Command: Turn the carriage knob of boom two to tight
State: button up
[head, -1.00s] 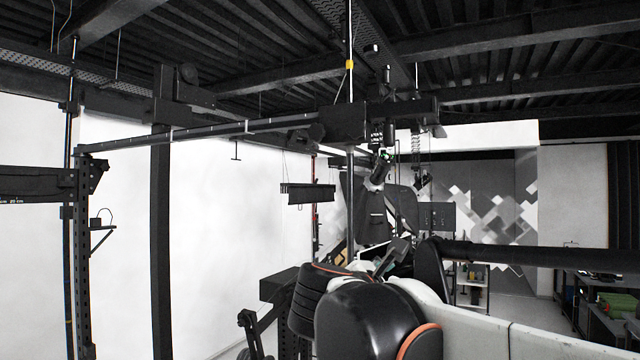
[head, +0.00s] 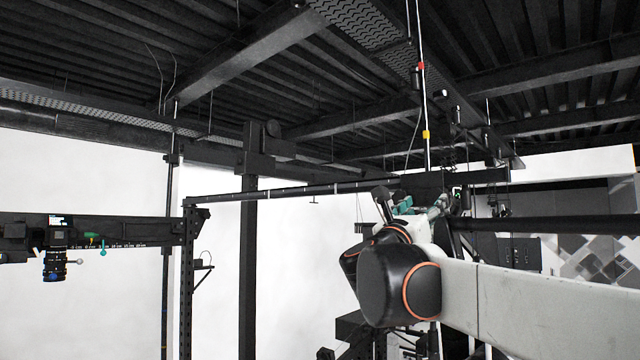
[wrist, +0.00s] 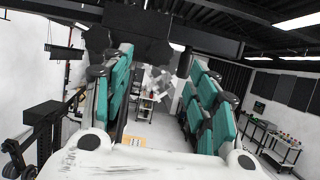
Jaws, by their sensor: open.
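A dark boom (head: 300,190) runs across the middle of the head view to a black carriage block (head: 425,184). I cannot read which boom is number two. My gripper (head: 408,205), with teal finger pads, is close to this block. In the wrist view my gripper (wrist: 160,64) is open, its two fingers wide apart with nothing held between them. A dark block (wrist: 190,32) spans the view beyond the fingertips. A dark lobed shape that looks like a knob (wrist: 150,50) shows ahead between the fingers. I cannot tell whether they touch it, nor its tight or loose setting.
A second boom (head: 130,232) at the left carries a camera-like device (head: 56,255) and small coloured knobs (head: 93,240). A dark upright post (head: 248,250) stands between. Steel beams cross the ceiling. A table with items (wrist: 280,145) stands at the right in the wrist view.

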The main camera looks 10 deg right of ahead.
aim_at(435, 198)
jog(key=p+x, duration=0.1)
jog(key=x, duration=0.6)
jog(key=shift+w+f+p, duration=0.1)
jog(key=shift+f+p, duration=0.05)
jog(key=shift+p, duration=0.25)
jog(key=c, duration=1.1)
